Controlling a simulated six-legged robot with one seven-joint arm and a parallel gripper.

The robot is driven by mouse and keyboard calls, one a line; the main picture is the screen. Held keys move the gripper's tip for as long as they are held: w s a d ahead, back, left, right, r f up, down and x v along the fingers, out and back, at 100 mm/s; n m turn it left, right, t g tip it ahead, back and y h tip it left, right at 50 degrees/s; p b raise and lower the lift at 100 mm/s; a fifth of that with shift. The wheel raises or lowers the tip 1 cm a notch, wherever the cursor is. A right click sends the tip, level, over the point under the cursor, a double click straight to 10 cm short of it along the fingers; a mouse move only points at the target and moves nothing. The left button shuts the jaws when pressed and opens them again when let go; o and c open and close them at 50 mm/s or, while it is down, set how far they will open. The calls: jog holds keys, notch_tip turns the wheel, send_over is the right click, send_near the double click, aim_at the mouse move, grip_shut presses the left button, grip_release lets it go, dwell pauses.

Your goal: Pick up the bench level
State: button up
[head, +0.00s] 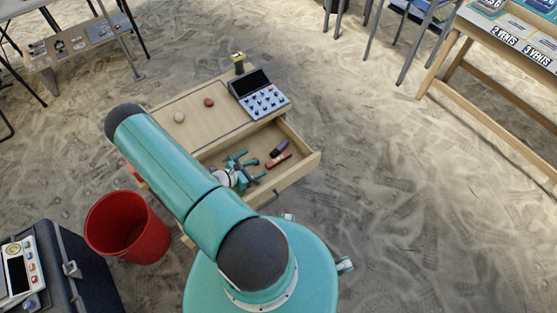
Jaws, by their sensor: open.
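An open drawer (310,160) slides out from a low wooden cabinet (185,105). In it lie a short red bar (279,160) and a dark purple piece (279,148), close together. Either could be the bench level; I cannot tell which at this size. My gripper (257,168), teal, is over the drawer, to the left of both pieces, with its fingers spread. It looks empty and apart from them. My arm hides the drawer's left part.
A control box (262,101) with knobs, a small dark canister (238,62) and two round pieces (208,102) sit on the cabinet top. A red bucket (127,227) and a black case (75,270) stand at left. The sand at right is clear up to a wooden table (445,68).

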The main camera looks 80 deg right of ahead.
aim_at(275, 161)
jog(key=x, duration=0.9)
jog(key=shift+d+f, duration=0.1)
jog(key=shift+d, duration=0.3)
jog(key=shift+c, duration=0.6)
jog(key=c, duration=0.9)
